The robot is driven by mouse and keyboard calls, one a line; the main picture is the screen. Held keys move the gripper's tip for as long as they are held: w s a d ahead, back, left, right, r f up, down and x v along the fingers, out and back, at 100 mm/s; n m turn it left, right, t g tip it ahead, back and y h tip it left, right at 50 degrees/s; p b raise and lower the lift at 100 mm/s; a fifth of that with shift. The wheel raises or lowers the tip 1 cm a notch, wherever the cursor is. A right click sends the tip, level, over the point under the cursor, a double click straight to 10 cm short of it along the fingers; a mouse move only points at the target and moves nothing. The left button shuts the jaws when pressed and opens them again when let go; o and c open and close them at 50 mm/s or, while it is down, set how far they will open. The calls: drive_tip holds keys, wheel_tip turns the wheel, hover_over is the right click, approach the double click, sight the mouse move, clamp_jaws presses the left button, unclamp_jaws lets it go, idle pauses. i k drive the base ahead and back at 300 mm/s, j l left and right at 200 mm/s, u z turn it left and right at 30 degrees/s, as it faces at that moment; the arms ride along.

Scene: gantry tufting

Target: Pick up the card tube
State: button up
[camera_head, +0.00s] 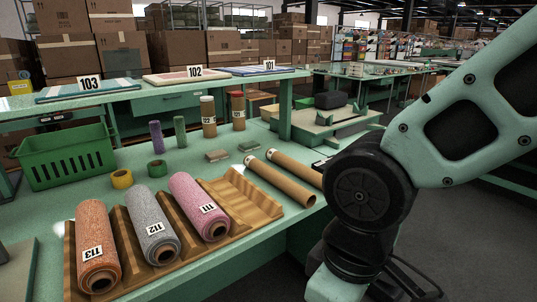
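Two brown card tubes lie side by side on the right part of the green table. The nearer tube (279,181) and the farther tube (296,169) both slant from upper left to lower right. The farther tube's right end lies close to my arm in the picture. I cannot tell which one the task means. My green arm fills the right side and runs down past the table's edge. My gripper is not in view.
A wooden cradle (245,197) holds yarn rolls labelled 113 (94,240), 112 (150,225) and 111 (197,200). A green basket (66,158) stands at left. Upright spools and tape rolls stand farther back. A raised shelf (140,92) carries folded mats behind.

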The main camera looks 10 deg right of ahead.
sight(313, 177)
drive_tip(key=i+j+z, duration=0.15)
drive_tip(key=i, duration=0.25)
drive_tip(key=i+z, duration=0.1)
drive_tip(key=i, duration=0.3)
drive_tip(key=i+j+z, duration=0.15)
drive_tip(key=i, duration=0.2)
